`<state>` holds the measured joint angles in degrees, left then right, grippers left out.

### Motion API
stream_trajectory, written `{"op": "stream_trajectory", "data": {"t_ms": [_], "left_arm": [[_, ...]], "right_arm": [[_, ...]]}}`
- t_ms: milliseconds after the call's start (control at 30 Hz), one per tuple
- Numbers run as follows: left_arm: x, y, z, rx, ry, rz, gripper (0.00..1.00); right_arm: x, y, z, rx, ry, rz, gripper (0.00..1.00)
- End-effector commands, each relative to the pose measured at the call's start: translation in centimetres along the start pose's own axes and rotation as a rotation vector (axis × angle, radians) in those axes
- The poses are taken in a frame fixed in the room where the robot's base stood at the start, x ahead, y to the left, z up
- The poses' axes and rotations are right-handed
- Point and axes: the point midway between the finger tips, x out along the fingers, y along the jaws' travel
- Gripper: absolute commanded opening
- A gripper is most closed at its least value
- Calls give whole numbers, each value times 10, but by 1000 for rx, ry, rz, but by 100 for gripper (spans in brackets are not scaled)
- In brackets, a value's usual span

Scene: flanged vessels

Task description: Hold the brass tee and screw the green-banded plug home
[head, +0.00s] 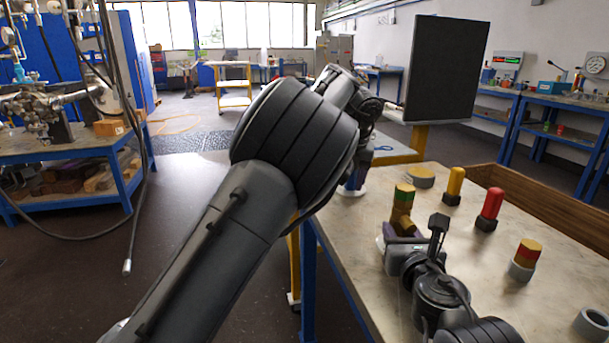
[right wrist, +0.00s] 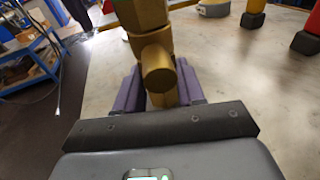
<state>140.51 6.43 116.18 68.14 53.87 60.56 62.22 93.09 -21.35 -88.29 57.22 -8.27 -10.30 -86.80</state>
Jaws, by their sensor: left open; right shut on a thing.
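The brass tee (head: 401,222) is upright in the purple fingers of my right gripper (head: 398,236), held at the table's left side. The right wrist view shows the tee (right wrist: 158,72) between the purple fingers (right wrist: 158,92), its side branch facing the camera. The green-banded plug (head: 404,195) stands on top of the tee in the head view; how deep it sits I cannot tell. My left gripper (head: 353,182) is open, left of and behind the tee at the table's far left edge. It is small and partly hidden by my left arm.
On the table (head: 455,245) stand a flat grey-and-yellow disc (head: 421,177), a yellow post (head: 455,183), a red post (head: 491,205), a red-banded plug (head: 527,253) in a grey ring, and an empty grey ring (head: 592,323). A wooden rim (head: 545,205) borders the right. A dark panel (head: 447,70) stands behind.

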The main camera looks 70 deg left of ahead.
Motion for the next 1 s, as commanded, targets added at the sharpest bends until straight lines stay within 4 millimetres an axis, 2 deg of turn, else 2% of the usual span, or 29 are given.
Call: {"op": "stream_trajectory", "data": {"t_ms": [300,600,800,1000], "left_arm": [[33,47,29,60,-61,57,70],[48,84,48,112,-115,113,70],[52,98,55,132,-135,136,70],[53,102,57,140,-141,143,70]], "right_arm": [[0,0,0,0,-1,0,14],[0,0,0,0,-1,0,14],[0,0,0,0,-1,0,14],[0,0,0,0,-1,0,14]]}}
